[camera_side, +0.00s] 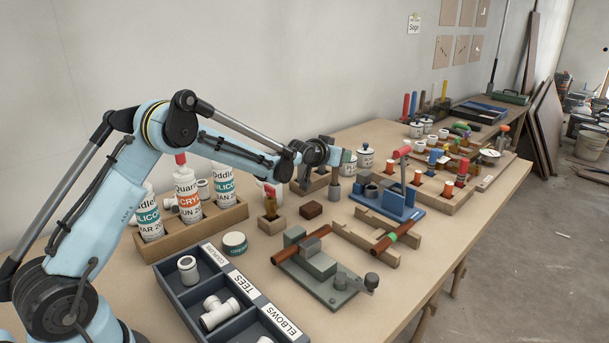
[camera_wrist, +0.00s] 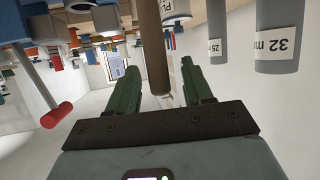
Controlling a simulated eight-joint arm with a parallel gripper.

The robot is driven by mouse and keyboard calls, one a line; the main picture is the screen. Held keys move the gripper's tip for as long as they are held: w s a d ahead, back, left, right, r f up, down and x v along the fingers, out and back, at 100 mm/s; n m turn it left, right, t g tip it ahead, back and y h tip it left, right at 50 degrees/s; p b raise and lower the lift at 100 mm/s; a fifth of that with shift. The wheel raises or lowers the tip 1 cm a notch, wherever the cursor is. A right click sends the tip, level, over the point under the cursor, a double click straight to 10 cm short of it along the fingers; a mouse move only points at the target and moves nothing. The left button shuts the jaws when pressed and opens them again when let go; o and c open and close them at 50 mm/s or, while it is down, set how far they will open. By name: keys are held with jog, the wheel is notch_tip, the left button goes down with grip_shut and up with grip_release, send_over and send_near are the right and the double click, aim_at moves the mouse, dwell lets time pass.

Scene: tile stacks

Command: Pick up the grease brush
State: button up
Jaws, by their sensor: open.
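My gripper (camera_side: 345,157) is stretched out over the middle of the bench, near the wall side. In the wrist view, which is upside down, its two green fingers (camera_wrist: 164,92) are apart with nothing clamped. A brown round wooden handle (camera_wrist: 154,40) stands upright ahead of the fingers and lines up with the gap between them. It looks like the grease brush's handle; its bristle end is out of view. In the side view a brown stick (camera_side: 335,176) shows just under my gripper, above a small grey cup (camera_side: 334,192).
A red-handled tool (camera_wrist: 57,115) sticks up on the other side. A blue stand (camera_side: 400,205), a jar (camera_side: 365,157) and a red-topped item in a wooden block (camera_side: 270,222) are nearby.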

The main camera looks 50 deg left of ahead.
grip_shut()
jog(key=shift+r, duration=0.1)
